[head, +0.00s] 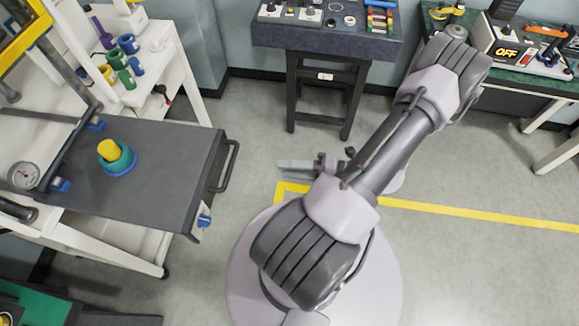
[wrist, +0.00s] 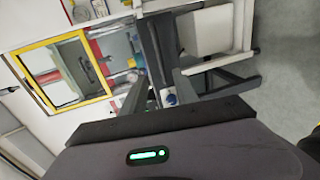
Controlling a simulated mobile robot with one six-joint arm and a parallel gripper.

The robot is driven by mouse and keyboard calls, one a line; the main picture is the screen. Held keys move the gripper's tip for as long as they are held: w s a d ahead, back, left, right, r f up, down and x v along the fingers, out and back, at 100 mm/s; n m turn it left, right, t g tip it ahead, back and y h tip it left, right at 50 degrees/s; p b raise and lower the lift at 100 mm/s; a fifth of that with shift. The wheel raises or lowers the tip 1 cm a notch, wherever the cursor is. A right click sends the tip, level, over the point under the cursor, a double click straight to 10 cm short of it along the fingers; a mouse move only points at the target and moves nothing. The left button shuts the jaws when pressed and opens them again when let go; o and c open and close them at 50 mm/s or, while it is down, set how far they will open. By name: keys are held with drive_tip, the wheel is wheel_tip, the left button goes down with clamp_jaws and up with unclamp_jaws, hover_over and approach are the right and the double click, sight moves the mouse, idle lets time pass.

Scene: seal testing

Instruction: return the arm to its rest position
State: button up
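My arm reaches from my round base up to the right, then its forearm folds back. In the head view my gripper (head: 284,164) shows partly behind the arm, low over the floor and pointing left. In the wrist view my gripper (wrist: 158,86) has its two dark fingers apart with nothing held between them. A green light glows on the gripper body. The gripper is clear of the dark tray (head: 170,150) on its left and touches nothing that I can see.
On the tray stands a yellow, green and blue stacked part (head: 115,154). The tray's handle (head: 228,166) juts toward the gripper. A dark table (head: 325,36) stands behind, and a green-topped bench (head: 510,72) at back right. Floor between them is open, with a yellow line (head: 450,212).

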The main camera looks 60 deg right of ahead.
drive_tip(key=w+a+r+n+g+y+b, duration=0.15)
drive_tip(key=w+a+r+n+g, duration=0.25)
drive_tip(key=n, duration=0.5)
drive_tip(key=w+a+r+n+g+b, duration=0.25)
drive_tip(key=a+r+n+g, duration=0.2)
drive_tip(key=n, duration=0.45)
drive_tip(key=w+a+r+n+g+b, duration=0.1)
drive_tip(key=w+a+r+n+g, duration=0.3)
drive_tip(key=n, duration=0.4)
drive_tip(key=s+a+r+n+t+h+b, duration=0.1)
drive_tip(key=a+r+n+h, duration=0.1)
drive_tip(key=a+r+n, duration=0.2)
drive_tip(key=s+a+r+n+t+h+b, duration=0.1)
drive_tip(key=a+r+n, duration=0.3)
drive_tip(key=a+n, duration=0.6)
drive_tip(key=n+t+h+b, duration=0.1)
drive_tip(key=n, duration=0.4)
drive_tip(key=shift+r, duration=0.2)
drive_tip(key=shift+a+h, duration=0.1)
drive_tip(key=shift+h, duration=0.15)
